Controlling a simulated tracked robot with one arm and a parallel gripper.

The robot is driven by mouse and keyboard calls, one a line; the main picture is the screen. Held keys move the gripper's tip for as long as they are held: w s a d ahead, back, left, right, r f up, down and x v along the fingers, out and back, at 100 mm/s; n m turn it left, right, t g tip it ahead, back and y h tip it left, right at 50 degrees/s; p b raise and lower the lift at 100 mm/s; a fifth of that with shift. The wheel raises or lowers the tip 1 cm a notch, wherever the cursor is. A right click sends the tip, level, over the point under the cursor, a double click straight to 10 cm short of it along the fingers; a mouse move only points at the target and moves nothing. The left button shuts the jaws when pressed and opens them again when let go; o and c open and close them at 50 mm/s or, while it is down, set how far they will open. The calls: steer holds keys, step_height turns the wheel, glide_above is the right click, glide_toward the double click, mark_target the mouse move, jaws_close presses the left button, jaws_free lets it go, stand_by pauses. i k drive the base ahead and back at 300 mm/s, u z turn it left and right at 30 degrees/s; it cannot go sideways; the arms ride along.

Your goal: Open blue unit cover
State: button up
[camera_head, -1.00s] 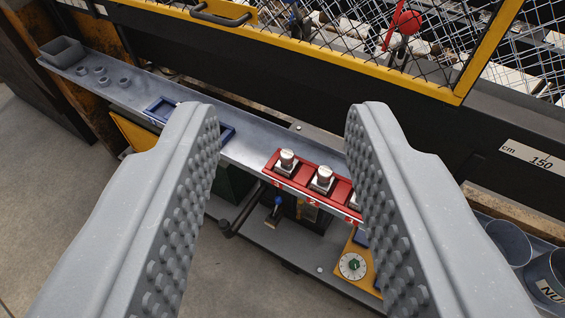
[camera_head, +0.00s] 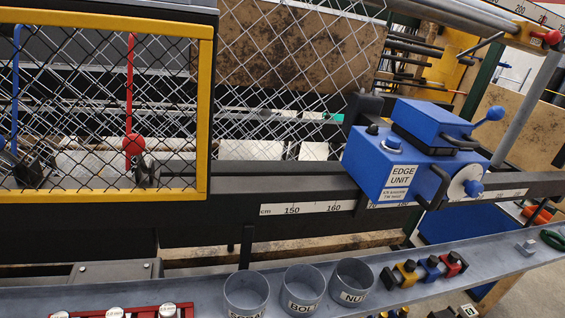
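The blue unit (camera_head: 368,165), labelled "EDGE UNIT", sits on the dark rail at the right of the view. A raised blue block (camera_head: 432,118) with a dark rim sits on its top; I cannot tell which part is the cover, and no open gap shows. A black handle (camera_head: 436,188) is on the front right side, beside a pale dial with a blue knob (camera_head: 472,188). A blue-knobbed lever (camera_head: 492,115) sticks out at the upper right. My gripper is out of view.
A yellow-framed mesh guard (camera_head: 204,120) stands at the left. Below the rail, a grey shelf (camera_head: 410,262) carries labelled cups (camera_head: 303,288), a red tray (camera_head: 140,312) and small coloured parts (camera_head: 430,268). A cm scale (camera_head: 310,207) runs left of the unit.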

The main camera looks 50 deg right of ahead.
mark_target(433, 125)
steer(key=z, duration=1.8)
